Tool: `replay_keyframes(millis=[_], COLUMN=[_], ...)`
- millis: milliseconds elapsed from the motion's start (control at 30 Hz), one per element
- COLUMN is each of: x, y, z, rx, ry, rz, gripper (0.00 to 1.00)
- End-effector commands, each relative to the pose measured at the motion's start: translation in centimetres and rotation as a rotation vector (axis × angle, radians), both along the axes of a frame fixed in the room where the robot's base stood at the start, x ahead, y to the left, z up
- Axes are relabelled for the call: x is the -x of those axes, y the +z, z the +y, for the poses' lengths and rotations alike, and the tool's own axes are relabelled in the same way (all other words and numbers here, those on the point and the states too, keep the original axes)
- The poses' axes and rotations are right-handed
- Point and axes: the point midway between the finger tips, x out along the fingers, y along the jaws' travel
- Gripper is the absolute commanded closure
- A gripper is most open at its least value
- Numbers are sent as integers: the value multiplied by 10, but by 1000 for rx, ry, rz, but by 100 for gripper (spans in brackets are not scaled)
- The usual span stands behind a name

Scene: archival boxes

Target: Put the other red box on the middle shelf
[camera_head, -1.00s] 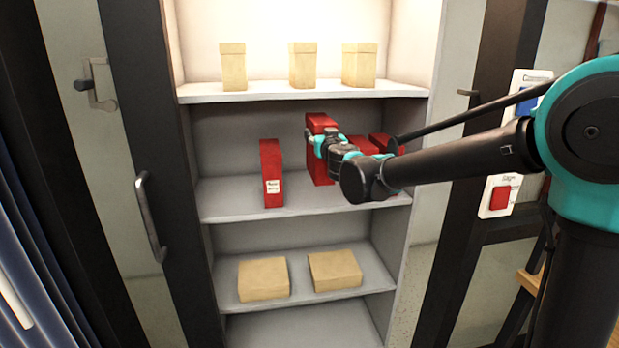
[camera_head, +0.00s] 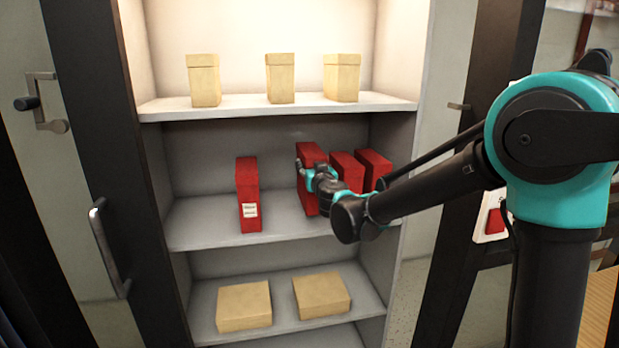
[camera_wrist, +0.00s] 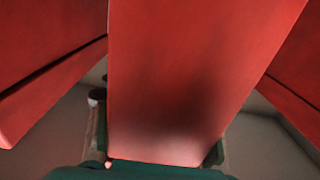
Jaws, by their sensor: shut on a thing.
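My gripper (camera_head: 308,177) is shut on a red box (camera_head: 310,152) over the middle shelf (camera_head: 205,225). The wrist view shows this box (camera_wrist: 190,70) upright between the fingers, filling the middle. Its lower end is near the shelf surface; I cannot tell whether it touches. A red box with a white label (camera_head: 247,185) stands upright to its left, with a gap between them. Two more red boxes, one nearer (camera_head: 345,165) and one farther right (camera_head: 375,165), stand to its right, partly hidden by my gripper and arm.
Tan boxes stand on the top shelf (camera_head: 233,104), and two flat tan boxes (camera_head: 243,305) (camera_head: 321,294) lie on the lower shelf. Cabinet doors with handles (camera_head: 108,245) stand open at both sides. The middle shelf is bare at far left.

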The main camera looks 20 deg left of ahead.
Motion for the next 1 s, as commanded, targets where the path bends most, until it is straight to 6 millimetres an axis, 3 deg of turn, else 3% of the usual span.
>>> replay_keyframes(millis=[233, 667, 700, 833, 1000], x=[0, 0, 0, 0, 0], y=[-32, -38, -38, -38, -38], z=[0, 0, 0, 0, 0], rx=[0, 0, 0, 0, 0], ry=[0, 0, 0, 0, 0], rz=[0, 0, 0, 0, 0], gripper=[93, 93, 43, 27, 26])
